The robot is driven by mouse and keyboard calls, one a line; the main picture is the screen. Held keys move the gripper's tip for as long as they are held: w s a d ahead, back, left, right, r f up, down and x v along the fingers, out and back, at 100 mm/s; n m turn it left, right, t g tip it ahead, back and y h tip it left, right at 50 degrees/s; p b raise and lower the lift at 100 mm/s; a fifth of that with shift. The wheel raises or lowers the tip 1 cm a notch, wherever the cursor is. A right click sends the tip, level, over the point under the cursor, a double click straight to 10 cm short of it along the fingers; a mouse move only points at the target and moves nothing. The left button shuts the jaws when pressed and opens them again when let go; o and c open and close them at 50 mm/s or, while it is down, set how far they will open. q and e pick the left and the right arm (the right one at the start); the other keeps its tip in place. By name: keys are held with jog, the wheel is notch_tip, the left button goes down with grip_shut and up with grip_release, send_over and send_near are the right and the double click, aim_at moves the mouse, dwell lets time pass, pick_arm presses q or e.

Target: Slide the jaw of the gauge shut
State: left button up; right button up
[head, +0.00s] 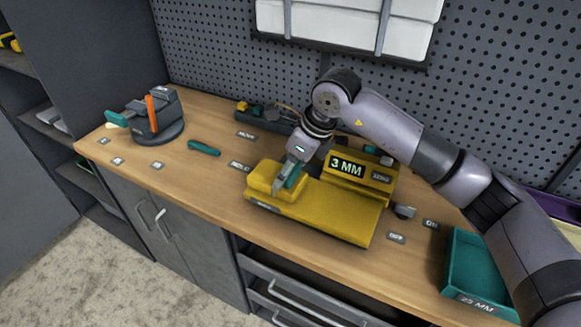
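The yellow gauge (335,208) lies on the wooden workbench, with a raised block marked "3 MM" (347,167) at its back right. A smaller yellow block, which looks like the jaw (262,180), sits at its left end, apart from the raised block. My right gripper (287,181) reaches down from above onto this jaw block, at a teal part. The gripper hides part of the block, and I cannot tell whether its fingers are closed on the teal part. My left gripper is not in view.
A grey vise (158,118) with an orange piece stands at the back left. A teal handle-like tool (204,148) lies left of the gauge. A dark knob (404,212) sits at the gauge's right. A teal tray (480,262) marked "25 MM" is at the right. A pegboard (215,55) rises behind.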

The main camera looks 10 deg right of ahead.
jog(key=shift+d+r, duration=0.1)
jog(key=shift+d, duration=0.05)
jog(key=v, duration=1.2)
